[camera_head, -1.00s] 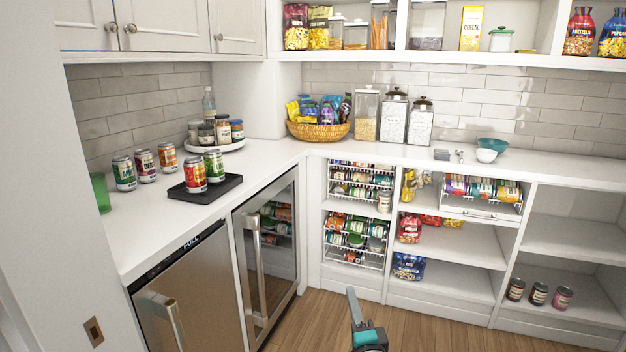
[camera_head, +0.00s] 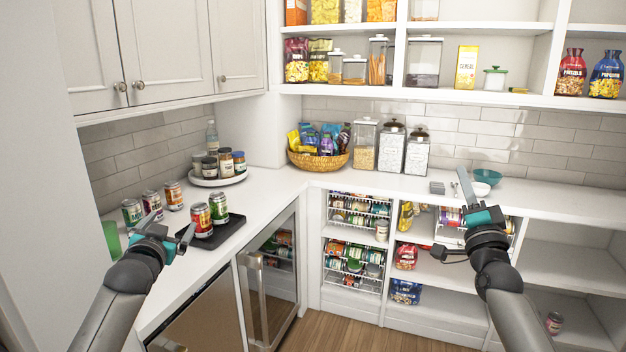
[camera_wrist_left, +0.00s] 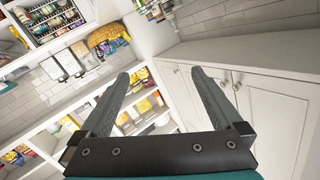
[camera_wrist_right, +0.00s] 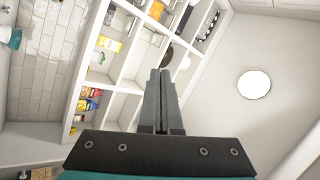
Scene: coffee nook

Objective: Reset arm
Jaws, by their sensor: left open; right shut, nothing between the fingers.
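My left gripper (camera_head: 168,232) is raised over the left counter (camera_head: 262,198) in the head view, in front of the cans and the black tray as seen from here. Its two fingers are spread in the left wrist view (camera_wrist_left: 160,95), with nothing between them. My right gripper (camera_head: 468,196) is raised in front of the right-hand shelves in the head view, its fingers pointing up. In the right wrist view its fingers (camera_wrist_right: 160,90) lie together with nothing held.
A black tray (camera_head: 232,226) with two cans (camera_head: 201,219) sits on the left counter, several cans beside it. A wicker basket (camera_head: 318,161), jars and a teal bowl (camera_head: 487,177) stand along the back counter. Wood floor (camera_head: 345,333) shows between the arms.

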